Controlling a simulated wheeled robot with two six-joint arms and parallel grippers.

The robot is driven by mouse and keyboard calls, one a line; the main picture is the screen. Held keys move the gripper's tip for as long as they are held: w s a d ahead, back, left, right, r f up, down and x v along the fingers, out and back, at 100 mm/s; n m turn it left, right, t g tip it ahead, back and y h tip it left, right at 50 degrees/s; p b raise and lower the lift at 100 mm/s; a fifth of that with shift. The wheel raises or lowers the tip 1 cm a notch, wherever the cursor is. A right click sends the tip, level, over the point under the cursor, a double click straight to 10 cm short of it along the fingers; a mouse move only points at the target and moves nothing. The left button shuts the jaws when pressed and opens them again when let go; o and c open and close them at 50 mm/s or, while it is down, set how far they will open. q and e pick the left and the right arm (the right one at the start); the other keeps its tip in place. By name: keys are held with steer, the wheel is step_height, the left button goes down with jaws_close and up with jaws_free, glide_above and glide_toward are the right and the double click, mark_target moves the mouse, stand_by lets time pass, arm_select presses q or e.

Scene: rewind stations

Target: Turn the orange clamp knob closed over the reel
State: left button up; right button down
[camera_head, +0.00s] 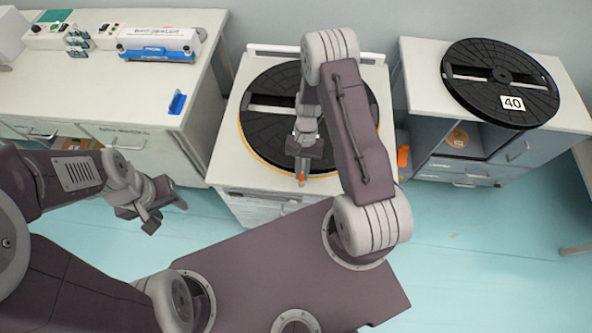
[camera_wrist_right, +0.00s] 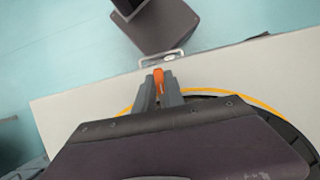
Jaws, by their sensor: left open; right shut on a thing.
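The orange clamp knob (camera_wrist_right: 159,76) shows between the fingertips of my right gripper (camera_wrist_right: 158,84) in the right wrist view. That gripper is shut on it at the front edge of the middle cabinet. In the head view my right gripper (camera_head: 301,178) reaches down over the front of the black reel (camera_head: 262,137); only a bit of orange shows at its tips. The reel lies flat on the middle cabinet, with an orange-yellow rim. My right arm hides part of it. My left gripper (camera_head: 156,212) is open and empty over the floor, left of the middle cabinet.
A second black reel labelled 40 (camera_head: 480,94) lies on the right cabinet (camera_head: 418,62). A bench (camera_head: 50,101) at the left holds a white and blue device (camera_head: 158,43) and a small blue item (camera_head: 177,102). An orange object (camera_head: 403,157) is beside the middle cabinet. Floor is clear in front.

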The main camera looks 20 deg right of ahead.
mark_target(302, 167)
steer(key=shift+w+r+n, duration=0.1)
steer(key=shift+n, duration=0.2)
stand_by(0.4)
steer(key=c, duration=1.4)
jaws_free()
steer(key=shift+c, duration=0.2)
steer(key=v, duration=0.9)
steer(key=shift+b, duration=0.45)
steer(key=shift+a, duration=0.2)
